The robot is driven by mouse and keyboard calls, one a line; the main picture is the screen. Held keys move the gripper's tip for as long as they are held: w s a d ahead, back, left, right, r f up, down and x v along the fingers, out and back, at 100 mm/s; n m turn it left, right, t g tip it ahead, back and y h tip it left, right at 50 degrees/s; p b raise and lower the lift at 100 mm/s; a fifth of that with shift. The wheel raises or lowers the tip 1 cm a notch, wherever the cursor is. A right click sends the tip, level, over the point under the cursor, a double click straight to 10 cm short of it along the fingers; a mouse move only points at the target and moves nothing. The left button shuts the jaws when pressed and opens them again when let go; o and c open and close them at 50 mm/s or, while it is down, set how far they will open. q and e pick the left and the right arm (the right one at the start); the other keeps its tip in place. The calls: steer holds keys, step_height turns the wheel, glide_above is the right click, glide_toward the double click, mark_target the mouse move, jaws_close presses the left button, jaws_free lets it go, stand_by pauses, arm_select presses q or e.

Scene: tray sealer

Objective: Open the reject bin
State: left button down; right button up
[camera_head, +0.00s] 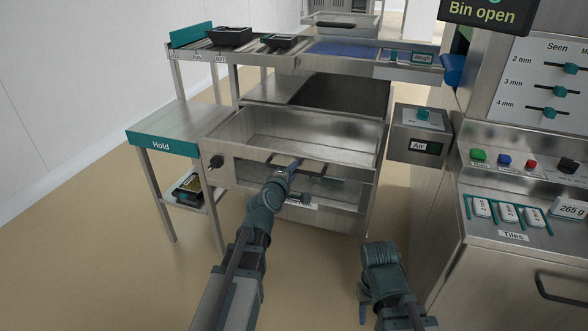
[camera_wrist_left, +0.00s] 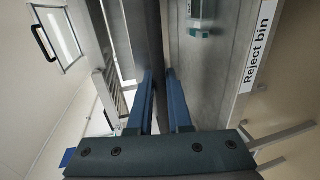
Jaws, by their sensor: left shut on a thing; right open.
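The reject bin (camera_head: 345,142) is a steel drawer below the conveyor. It stands pulled out towards me, with its open, empty-looking inside showing. Its dark bar handle (camera_head: 312,166) runs across the front. My left gripper (camera_head: 293,166) is at this handle; in the left wrist view its blue fingers (camera_wrist_left: 160,85) are shut on the dark handle bar (camera_wrist_left: 145,40). The "Reject bin" label (camera_wrist_left: 259,47) shows beside it there. A display (camera_head: 482,15) reads "Bin open". My right gripper (camera_head: 364,303) hangs low at the right, away from the bin, open; its fingers show only partly.
The Hold table (camera_head: 165,125) stands left of the bin, with a filled tray on its lower shelf. An Air box (camera_head: 418,135) is close on the right. The control cabinet (camera_head: 520,190) stands further right. Black trays (camera_head: 230,36) sit on the conveyor. The floor in front is clear.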

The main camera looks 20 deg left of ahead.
arm_select(q)
steer(key=c, duration=0.8)
jaws_free()
steer(key=shift+c, duration=0.2)
